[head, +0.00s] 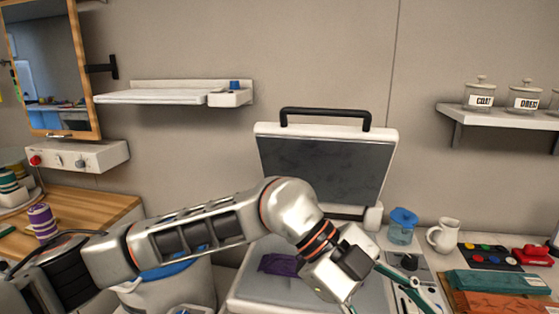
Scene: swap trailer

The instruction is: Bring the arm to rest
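My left arm reaches in from the left across the lower middle of the head view. Its gripper (345,280) hangs low over the right front part of an open press (262,247) with a raised, dark-faced lid (325,165). The fingertips are cut off or hidden at the bottom edge, so I cannot tell whether it is open or shut. A dark purple cloth (279,264) lies on the press's pale bed, left of the gripper. My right gripper is not in view.
Right of the gripper are a green-handled tool (408,288), a blue-lidded jar (402,226), a white jug (443,236) and folded teal cloth (497,283). A white bin (178,290) stands below my forearm. Wall shelves (150,97) hang behind.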

